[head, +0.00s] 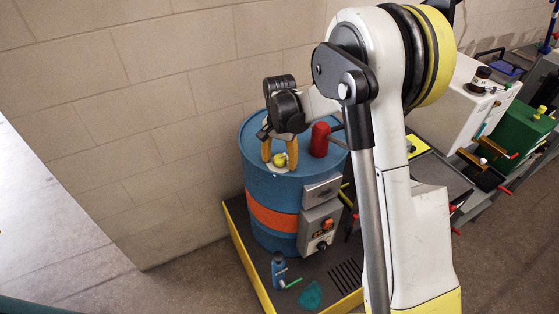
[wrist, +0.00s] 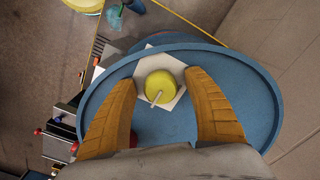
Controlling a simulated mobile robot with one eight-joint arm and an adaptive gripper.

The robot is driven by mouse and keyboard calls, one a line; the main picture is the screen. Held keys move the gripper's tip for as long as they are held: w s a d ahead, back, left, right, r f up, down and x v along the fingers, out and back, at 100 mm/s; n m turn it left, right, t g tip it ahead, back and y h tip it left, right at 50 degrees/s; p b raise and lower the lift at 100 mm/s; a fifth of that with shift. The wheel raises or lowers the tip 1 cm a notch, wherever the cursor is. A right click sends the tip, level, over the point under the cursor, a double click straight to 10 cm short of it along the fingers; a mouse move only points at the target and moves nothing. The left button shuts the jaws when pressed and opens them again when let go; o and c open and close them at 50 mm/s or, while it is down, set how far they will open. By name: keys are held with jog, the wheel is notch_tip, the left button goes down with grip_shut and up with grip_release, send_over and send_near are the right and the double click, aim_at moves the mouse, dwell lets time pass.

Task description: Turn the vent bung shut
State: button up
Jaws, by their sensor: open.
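The vent bung (head: 280,159) is a small yellow knob on top of a blue drum (head: 262,205) with an orange band. In the wrist view the bung (wrist: 160,86) is a round yellow cap with a pale bar across its lower left edge, on a whitish square patch (wrist: 152,64). My gripper (head: 279,160) points down over the drum top. Its two orange-brown fingers stand apart on either side of the bung, with a gap on each side in the wrist view (wrist: 160,98). Nothing is held between them.
A red cylinder (head: 320,139) stands on the drum top, right of my gripper. A grey control box (head: 320,228) is on the drum's front. A blue bottle (head: 279,269) and a teal cloth (head: 310,295) are on the yellow-edged platform. A block wall (head: 130,120) rises close behind.

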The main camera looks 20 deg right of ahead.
jog(key=c, duration=1.2)
jog(key=shift+n, duration=0.3)
jog(key=n+b, duration=0.1)
jog(key=n, duration=0.2)
jog(key=shift+d+b, duration=0.1)
jog(key=shift+b, duration=0.2)
jog(key=n+b, duration=0.1)
jog(key=n, duration=0.4)
jog(key=n+b, duration=0.1)
jog(key=n, duration=0.3)
jog(key=shift+d+n, duration=0.1)
jog(key=shift+n, duration=0.2)
jog(key=n, duration=0.4)
jog(key=shift+n+b, duration=0.3)
